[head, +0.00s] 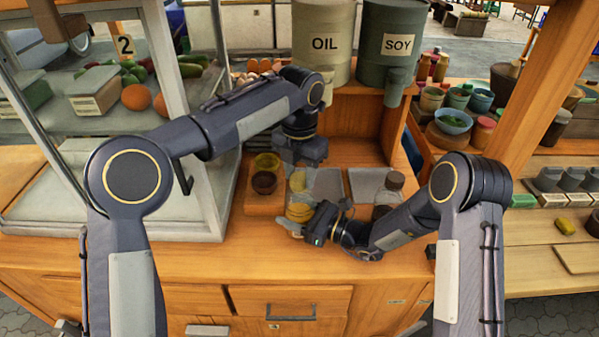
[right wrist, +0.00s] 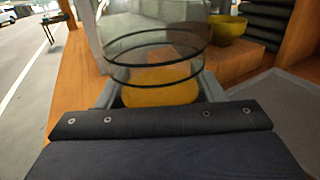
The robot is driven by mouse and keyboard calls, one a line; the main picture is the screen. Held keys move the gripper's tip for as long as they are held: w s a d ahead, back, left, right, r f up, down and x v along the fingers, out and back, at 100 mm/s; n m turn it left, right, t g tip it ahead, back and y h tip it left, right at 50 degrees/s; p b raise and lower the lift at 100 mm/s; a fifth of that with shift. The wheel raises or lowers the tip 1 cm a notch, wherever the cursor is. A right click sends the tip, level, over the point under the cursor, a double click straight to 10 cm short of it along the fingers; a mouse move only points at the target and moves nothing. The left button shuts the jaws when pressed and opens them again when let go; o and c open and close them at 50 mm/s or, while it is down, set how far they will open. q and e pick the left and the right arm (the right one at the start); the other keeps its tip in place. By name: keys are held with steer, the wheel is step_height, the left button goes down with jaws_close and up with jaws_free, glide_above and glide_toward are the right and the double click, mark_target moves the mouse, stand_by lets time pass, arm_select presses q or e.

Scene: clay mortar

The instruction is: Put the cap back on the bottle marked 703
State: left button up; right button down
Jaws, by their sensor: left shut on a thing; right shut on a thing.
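A clear bottle with yellow contents (head: 299,209) stands upright near the front of the counter. My right gripper (head: 302,225) is shut on its lower part from the front right. In the right wrist view the bottle (right wrist: 155,60) shows dark rings around its clear wall, between my fingers. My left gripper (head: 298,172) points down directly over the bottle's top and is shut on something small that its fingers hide. I cannot make out the cap, nor whether it touches the bottle's mouth. No 703 mark is readable. A second bottle, with dark contents (head: 387,197), stands to the right.
A yellow cup (head: 267,162) and a dark brown cup (head: 264,182) stand just left of the bottle. OIL (head: 323,43) and SOY (head: 397,45) containers stand behind. A glass case (head: 190,120) closes off the left. The counter's front strip (head: 200,258) is clear.

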arm_select(q)
steer(key=o, duration=0.9)
steer(key=shift+r, duration=0.1)
steer(key=shift+r, duration=2.15)
